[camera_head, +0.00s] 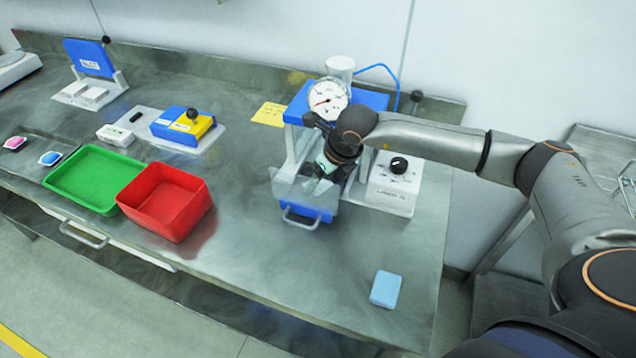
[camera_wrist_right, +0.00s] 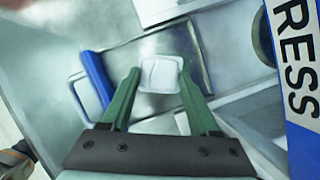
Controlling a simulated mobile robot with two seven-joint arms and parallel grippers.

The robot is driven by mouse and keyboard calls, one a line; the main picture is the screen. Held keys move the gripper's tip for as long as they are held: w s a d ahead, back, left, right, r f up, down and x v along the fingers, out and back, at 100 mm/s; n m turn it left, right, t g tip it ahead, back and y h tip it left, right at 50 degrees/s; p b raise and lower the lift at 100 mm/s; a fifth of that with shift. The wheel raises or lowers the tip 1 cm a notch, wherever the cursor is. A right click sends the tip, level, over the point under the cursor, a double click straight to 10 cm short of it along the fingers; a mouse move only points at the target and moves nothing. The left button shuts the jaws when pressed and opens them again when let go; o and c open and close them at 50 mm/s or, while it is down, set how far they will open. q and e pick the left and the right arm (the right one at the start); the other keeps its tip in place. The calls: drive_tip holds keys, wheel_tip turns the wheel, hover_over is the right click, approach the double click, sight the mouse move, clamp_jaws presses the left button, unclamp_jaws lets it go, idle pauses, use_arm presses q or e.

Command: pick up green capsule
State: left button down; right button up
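My right gripper (camera_head: 323,172) reaches down over the clear-sided front tray (camera_head: 335,192) of the blue and white press. In the right wrist view its two dark green fingers (camera_wrist_right: 160,75) stand apart. A whitish square piece with rounded corners (camera_wrist_right: 161,74) lies between the fingertips, close to both. I cannot tell whether the fingers press on it or whether it is the green capsule. No plainly green capsule shows; the gripper hides part of the tray in the head view. My left gripper is not in view.
The press gauge (camera_head: 328,99) stands just behind my right gripper, and a control box (camera_head: 394,184) is to its right. A red bin (camera_head: 165,203) and green tray (camera_head: 92,180) are at left. A light blue block (camera_head: 386,289) lies at the front right. The table between is clear.

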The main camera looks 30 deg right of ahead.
clamp_jaws()
wheel_tip(320, 180, up, 28)
drive_tip(key=b, duration=0.1)
idle(0.7)
